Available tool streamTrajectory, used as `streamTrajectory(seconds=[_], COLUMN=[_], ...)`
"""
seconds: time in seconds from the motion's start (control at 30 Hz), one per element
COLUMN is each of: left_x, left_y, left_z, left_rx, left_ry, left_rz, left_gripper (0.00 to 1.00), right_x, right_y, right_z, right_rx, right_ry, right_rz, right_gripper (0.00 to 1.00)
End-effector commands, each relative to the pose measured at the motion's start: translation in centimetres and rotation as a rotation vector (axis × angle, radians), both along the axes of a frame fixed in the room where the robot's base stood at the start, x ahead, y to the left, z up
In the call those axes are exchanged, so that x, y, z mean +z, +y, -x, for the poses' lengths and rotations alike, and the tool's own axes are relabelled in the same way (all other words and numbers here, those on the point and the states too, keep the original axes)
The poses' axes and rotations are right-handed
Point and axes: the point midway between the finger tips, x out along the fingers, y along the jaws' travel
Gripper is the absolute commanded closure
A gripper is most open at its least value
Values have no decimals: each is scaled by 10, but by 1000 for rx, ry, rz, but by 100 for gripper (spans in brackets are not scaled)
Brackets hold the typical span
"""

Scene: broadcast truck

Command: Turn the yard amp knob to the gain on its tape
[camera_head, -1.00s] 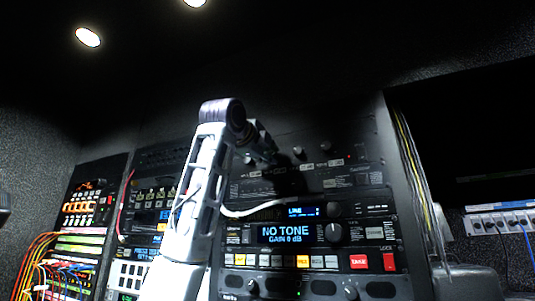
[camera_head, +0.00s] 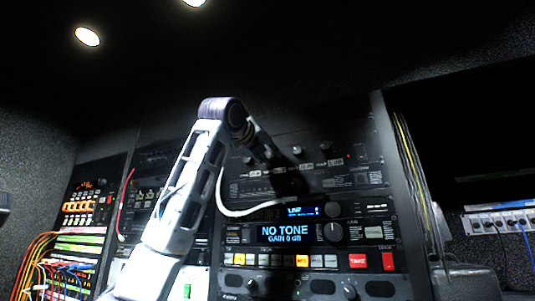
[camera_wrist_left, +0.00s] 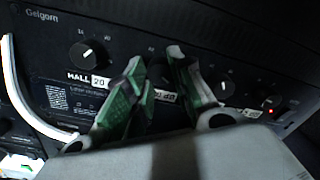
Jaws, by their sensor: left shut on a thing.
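The black amp panel (camera_head: 350,133) is at the top of the rack, with a row of knobs above white tape labels. My left gripper (camera_wrist_left: 157,68) has its green-padded fingers closed on the sides of the middle amp knob (camera_wrist_left: 158,76), which is mostly hidden between them. In the head view my left gripper (camera_head: 266,154) is at the panel, small and dark. The tape under the held knob is partly covered and I cannot read its name or gain. The left knob (camera_wrist_left: 93,53) has tape (camera_wrist_left: 89,80) reading HALL 20. Another knob (camera_wrist_left: 223,88) is right of the fingers. My right gripper does not show.
Below the amp, a unit's display (camera_head: 286,233) reads NO TONE, GAIN 0 dB. A white cable (camera_head: 232,205) loops beside my arm. Patch cables (camera_head: 50,270) hang at the left rack. A red light (camera_wrist_left: 270,112) glows on the amp's right side.

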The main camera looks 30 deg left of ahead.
Motion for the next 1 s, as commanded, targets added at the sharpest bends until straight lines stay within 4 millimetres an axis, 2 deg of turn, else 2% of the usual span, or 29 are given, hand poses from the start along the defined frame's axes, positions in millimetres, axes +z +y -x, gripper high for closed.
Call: streamTrajectory(seconds=[0.3, 0.73, 0.77, 0.93, 1.0], left_x=[1, 3, 3, 3, 3], left_y=[1, 2, 2, 1, 1], left_z=[0, 1, 2, 1, 1], left_rx=[2, 2, 2, 1, 2], left_ry=[3, -2, -2, -1, 1], left_rz=[-108, -118, -118, -118, -118], left_gripper=[100, 100, 75, 53, 53], right_x=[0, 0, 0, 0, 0], right_y=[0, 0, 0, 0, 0], right_z=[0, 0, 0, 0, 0], right_rx=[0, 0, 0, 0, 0], right_ry=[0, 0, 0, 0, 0], right_rz=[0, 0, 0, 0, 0], right_gripper=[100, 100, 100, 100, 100])
